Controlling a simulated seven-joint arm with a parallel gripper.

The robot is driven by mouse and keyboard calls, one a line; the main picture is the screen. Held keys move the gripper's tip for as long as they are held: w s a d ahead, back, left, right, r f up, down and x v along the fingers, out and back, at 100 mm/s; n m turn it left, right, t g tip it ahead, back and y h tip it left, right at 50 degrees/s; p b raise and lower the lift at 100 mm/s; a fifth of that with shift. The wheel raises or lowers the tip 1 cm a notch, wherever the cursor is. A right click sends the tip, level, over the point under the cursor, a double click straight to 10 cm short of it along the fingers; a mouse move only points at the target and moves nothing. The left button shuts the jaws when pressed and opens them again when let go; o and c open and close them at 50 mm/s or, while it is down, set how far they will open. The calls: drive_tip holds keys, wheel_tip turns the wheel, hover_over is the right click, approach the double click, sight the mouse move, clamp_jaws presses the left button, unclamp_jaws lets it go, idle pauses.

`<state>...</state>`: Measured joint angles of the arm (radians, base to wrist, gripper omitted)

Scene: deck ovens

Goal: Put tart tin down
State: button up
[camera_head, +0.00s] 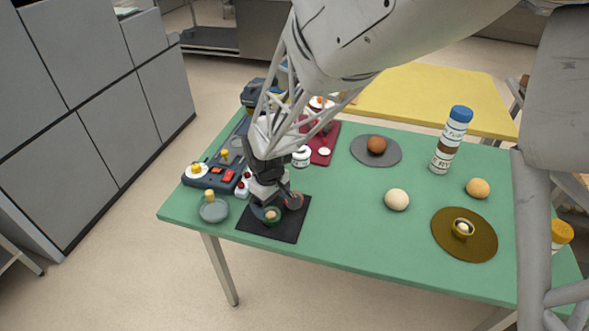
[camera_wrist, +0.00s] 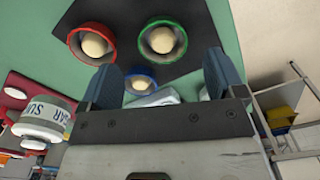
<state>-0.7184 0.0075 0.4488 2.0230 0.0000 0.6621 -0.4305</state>
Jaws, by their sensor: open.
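Small tart tins, each with a pale dough ball in it, are near my gripper. A green tin (camera_head: 271,215) and a red tin (camera_head: 294,201) sit on a black mat (camera_head: 288,232). In the wrist view the red tin (camera_wrist: 92,43) and green tin (camera_wrist: 162,40) lie beyond my fingertips. A blue tin (camera_wrist: 140,81) shows between my fingers there; whether it touches them I cannot tell. My gripper (camera_wrist: 162,72) is open. In the head view my gripper (camera_head: 272,197) is low over the mat and hides part of it. A gold tin (camera_head: 463,228) sits on a round brown mat (camera_head: 476,246).
A sugar jar (camera_wrist: 43,118) stands close left in the wrist view. A glass bowl (camera_head: 213,211) and a dark control box (camera_head: 221,170) lie left of the mat. A tall blue-capped bottle (camera_head: 450,143) stands right. The green table's (camera_head: 345,225) front middle is clear.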

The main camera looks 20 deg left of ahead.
sight(271, 219)
drive_tip(key=shift+f, duration=0.1)
drive_tip(key=shift+s+a+f, duration=0.1)
drive_tip(key=shift+f, duration=2.4)
drive_tip(key=shift+c, duration=0.3)
drive_tip(key=c, duration=1)
drive_tip(key=shift+r, duration=0.1)
drive_tip(key=shift+r, duration=0.7)
wheel_tip(271, 219, up, 2)
drive_tip(key=shift+r, duration=0.1)
drive_tip(key=s+d+r, duration=0.1)
drive_tip(key=s+d, duration=0.9)
drive_tip(key=s, duration=0.2)
drive_tip(key=shift+d, duration=0.15)
